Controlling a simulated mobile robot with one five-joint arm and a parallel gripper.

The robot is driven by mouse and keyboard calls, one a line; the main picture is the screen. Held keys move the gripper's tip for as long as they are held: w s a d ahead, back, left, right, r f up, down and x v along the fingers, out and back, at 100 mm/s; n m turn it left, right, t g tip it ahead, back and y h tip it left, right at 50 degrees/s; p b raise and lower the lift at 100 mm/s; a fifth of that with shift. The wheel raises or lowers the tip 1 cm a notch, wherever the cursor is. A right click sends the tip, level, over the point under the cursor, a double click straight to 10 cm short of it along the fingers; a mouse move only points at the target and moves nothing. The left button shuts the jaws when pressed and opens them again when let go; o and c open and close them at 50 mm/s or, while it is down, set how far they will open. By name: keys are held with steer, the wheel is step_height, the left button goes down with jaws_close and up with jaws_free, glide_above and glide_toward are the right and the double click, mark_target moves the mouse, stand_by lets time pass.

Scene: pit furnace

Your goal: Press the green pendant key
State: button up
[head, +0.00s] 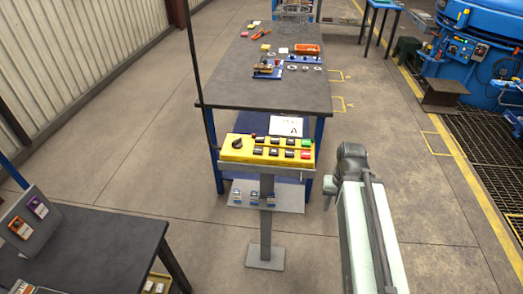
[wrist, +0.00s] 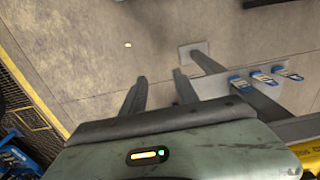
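The yellow pendant box (head: 238,157) stands on a grey post in the middle of the head view. Its green key (head: 307,143) is at the upper right end of the panel, just above a red key (head: 306,155). My arm is to the right of the pendant, and my gripper's fingers are mostly hidden behind it there. In the wrist view my gripper (wrist: 160,76) is open, with only floor showing between its fingers. A yellow edge of the pendant (wrist: 309,156) shows at the lower right there; the green key is not visible in that view.
A grey shelf (head: 285,205) with several blue-and-white tags hangs below the pendant. A dark workbench (head: 225,85) with small parts stands behind it. Another dark table (head: 95,235) is at lower left, blue machinery (head: 485,65) at right. Floor between is clear.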

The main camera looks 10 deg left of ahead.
jaws_close()
stand_by(1.7)
